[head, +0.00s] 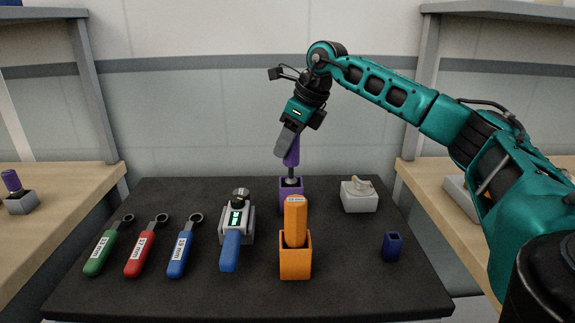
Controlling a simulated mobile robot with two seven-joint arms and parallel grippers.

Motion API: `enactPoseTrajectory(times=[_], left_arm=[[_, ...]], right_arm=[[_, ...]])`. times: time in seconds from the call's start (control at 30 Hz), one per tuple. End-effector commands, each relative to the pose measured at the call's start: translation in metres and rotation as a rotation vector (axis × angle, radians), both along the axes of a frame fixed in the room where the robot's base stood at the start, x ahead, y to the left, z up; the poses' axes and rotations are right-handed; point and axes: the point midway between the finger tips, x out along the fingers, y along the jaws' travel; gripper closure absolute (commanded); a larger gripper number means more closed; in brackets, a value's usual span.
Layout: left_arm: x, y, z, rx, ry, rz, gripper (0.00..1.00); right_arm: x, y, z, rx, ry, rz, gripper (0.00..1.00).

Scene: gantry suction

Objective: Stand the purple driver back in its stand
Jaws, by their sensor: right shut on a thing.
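The purple driver (292,157) is upright or nearly so, handle up, at the back middle of the dark table. My right gripper (288,146) is shut on its handle from above. The driver's grey shaft points down at the purple stand (291,186), a small square block. The shaft's lower end meets the stand's top in the picture; I cannot tell how far it is inside. The orange driver in front hides the stand's lower part. My left gripper is out of view.
An orange driver (295,215) stands in its orange stand (295,262) just in front. A white block (360,200) and a small blue stand (392,246) are right.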

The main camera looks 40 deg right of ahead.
Motion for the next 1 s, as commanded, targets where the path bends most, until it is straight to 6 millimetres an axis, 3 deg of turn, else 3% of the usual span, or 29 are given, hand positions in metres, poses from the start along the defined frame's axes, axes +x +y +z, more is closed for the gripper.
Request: enactPoseTrajectory(times=[0.1, 0.23, 0.7, 0.73, 1.0], left_arm=[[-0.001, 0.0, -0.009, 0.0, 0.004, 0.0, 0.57], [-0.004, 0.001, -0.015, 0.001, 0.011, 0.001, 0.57], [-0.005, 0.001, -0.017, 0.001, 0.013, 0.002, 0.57], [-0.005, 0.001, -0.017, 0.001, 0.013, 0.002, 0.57], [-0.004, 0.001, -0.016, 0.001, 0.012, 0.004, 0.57]], right_arm=[[-0.001, -0.001, -0.026, -0.001, 0.005, -0.001, 1.0], [-0.001, 0.0, -0.044, -0.001, 0.003, 0.0, 1.0], [0.0, 0.0, -0.052, 0.0, 0.001, 0.0, 1.0], [0.0, 0.0, -0.052, 0.0, 0.002, 0.0, 0.57], [0.0, 0.0, -0.052, 0.0, 0.002, 0.0, 0.34]])
